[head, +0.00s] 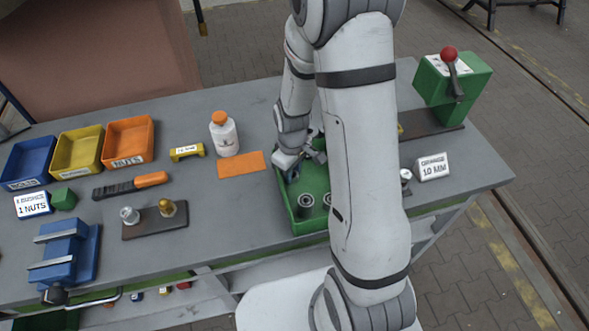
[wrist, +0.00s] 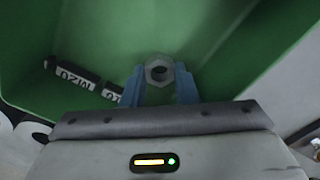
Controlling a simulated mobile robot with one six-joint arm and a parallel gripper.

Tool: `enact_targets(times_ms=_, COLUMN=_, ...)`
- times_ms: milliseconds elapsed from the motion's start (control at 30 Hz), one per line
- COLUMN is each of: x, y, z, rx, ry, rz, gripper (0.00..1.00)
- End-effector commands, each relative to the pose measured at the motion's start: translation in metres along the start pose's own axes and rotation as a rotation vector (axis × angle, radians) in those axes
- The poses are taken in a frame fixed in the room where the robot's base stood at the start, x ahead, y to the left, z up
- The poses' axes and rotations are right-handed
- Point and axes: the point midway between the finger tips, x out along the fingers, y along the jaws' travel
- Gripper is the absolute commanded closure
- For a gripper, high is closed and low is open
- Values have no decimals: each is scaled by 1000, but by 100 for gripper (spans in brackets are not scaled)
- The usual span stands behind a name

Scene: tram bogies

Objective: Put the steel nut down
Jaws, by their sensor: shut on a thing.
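The steel nut (wrist: 150,65) is a grey hexagon with a dark hole. In the wrist view it sits between the two blue fingertips of my gripper (wrist: 160,80), which is shut on it. Green tray walls (wrist: 215,25) surround it in that view. In the head view my gripper (head: 290,172) is at the back left part of the green tray (head: 285,203), and the nut cannot be made out there. Whether the nut touches the tray floor cannot be told.
Dark grey cylinders (head: 305,204) stand in the tray's front part; my arm hides its right side. Black parts marked M20 (wrist: 75,76) lie inside. An orange mat (head: 241,164) and white bottle (head: 224,135) are left. An orange NUTS bin (head: 128,141) stands farther left.

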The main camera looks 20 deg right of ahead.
Motion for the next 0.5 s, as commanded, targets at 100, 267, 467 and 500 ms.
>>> enact_targets(times_ms=100, x=0, y=0, z=0, rx=0, ry=0, rz=0, gripper=65)
enact_targets(times_ms=267, x=0, y=0, z=0, rx=1, ry=0, rz=0, gripper=64)
enact_targets(times_ms=467, x=-5, y=1, z=0, rx=1, ry=1, rz=1, gripper=64)
enact_targets(times_ms=500, x=-8, y=1, z=0, rx=1, ry=2, rz=1, gripper=64)
